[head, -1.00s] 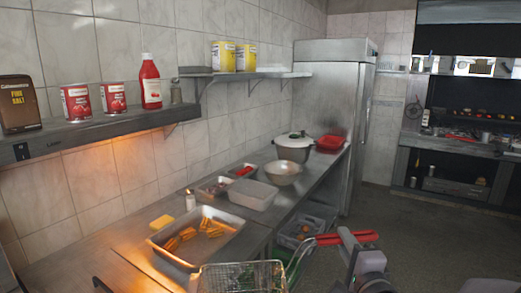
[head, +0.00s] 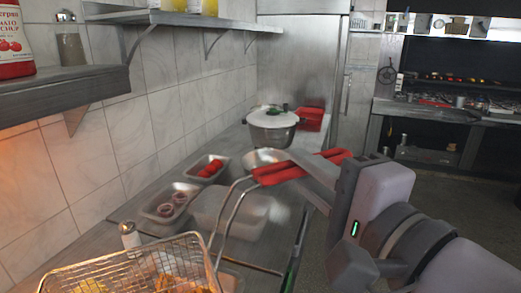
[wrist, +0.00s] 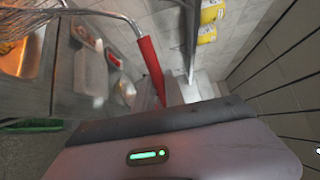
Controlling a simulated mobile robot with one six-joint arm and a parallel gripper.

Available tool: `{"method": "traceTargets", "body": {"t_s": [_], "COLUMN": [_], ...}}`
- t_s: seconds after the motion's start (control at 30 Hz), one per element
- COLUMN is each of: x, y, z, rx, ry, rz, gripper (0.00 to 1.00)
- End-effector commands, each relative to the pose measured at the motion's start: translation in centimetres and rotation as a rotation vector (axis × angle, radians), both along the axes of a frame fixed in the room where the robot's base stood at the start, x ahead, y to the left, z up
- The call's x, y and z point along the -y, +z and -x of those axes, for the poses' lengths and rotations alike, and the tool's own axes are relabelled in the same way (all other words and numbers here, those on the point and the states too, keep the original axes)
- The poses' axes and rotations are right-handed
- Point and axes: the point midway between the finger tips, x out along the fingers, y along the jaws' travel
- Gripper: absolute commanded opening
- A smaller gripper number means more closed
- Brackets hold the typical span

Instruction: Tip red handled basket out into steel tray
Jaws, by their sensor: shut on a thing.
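The red handled basket (head: 140,268) is a wire mesh basket at the bottom left of the head view, partly cut off. Its red handle (head: 272,174) runs back to my gripper (head: 318,178), which is shut on it. The handle also shows in the wrist view (wrist: 150,66). The basket looks roughly level above the counter. The steel tray is mostly hidden behind the basket in the head view; it seems to show at the left of the wrist view (wrist: 36,58). Golden pieces show through the mesh; I cannot tell whether they lie in the basket or the tray.
A pale container (head: 230,210), a tray of red items (head: 207,168), a tray of onion rings (head: 168,203) and a shaker (head: 130,236) stand on the counter. A pot (head: 272,130) is farther back. A wall shelf (head: 60,95) overhangs at left.

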Motion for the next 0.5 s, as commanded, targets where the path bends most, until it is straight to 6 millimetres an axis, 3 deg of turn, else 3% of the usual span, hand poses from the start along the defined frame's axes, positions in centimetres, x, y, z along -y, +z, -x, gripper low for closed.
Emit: {"method": "traceTargets", "body": {"t_s": [0.17, 0.5], "x": [-0.1, -1.4], "y": [0.3, 2.1], "z": [0.1, -3.2], "rx": [-0.040, -0.308], "ry": [-0.013, -0.015], "rz": [0.013, 0.123], "gripper": [0.00, 0.00]}}
